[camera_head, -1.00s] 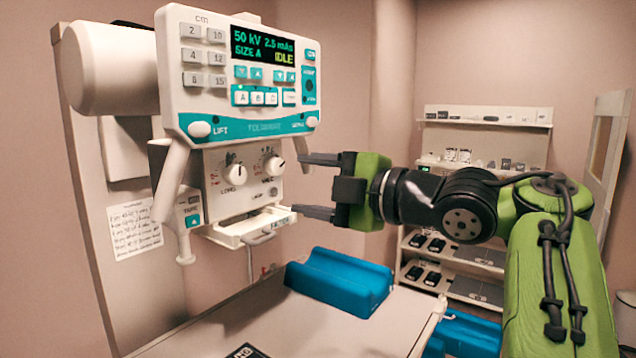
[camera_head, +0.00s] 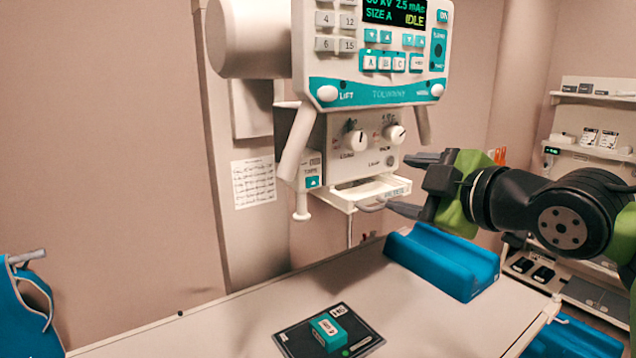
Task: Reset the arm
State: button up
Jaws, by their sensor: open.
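My gripper (camera_head: 412,184) is at the right, its two dark fingers pointing left and spread apart with nothing between them. The green and black arm runs off the right edge. The fingers are beside the lower part of the X-ray unit (camera_head: 375,92), near its pull-out tray (camera_head: 362,193). I cannot tell whether a finger touches the tray. The unit's screen (camera_head: 396,12) reads IDLE and is cut off at the top.
A white table (camera_head: 215,325) lies below with a black plate (camera_head: 368,343) and a teal block (camera_head: 328,331) on it. A blue trough-shaped cushion (camera_head: 440,262) sits under my gripper. Shelves (camera_head: 590,155) stand at the right. A blue garment (camera_head: 22,305) hangs at the left.

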jog(key=s+a+f+m+g+h, duration=0.2)
jog(key=s+a+f+m, duration=0.1)
jog(key=s+f+m, duration=0.4)
jog(key=s+a+f+m+g+h, duration=0.2)
jog(key=s+a+f+m+g, duration=0.15)
jog(key=f, duration=0.55)
jog(key=s+d+f+m+g+h, duration=0.1)
jog(key=s+d+f+m, duration=0.1)
jog(key=s+f, duration=0.4)
jog(key=s+d+f+m+g+h, duration=0.1)
jog(key=s+d+f+m+g, duration=0.1)
jog(key=s+f, duration=0.4)
jog(key=shift+s+d+f+m, duration=0.15)
jog(key=shift+s+d+m, duration=0.2)
jog(key=shift+s+m, duration=0.35)
jog(key=shift+w, duration=0.2)
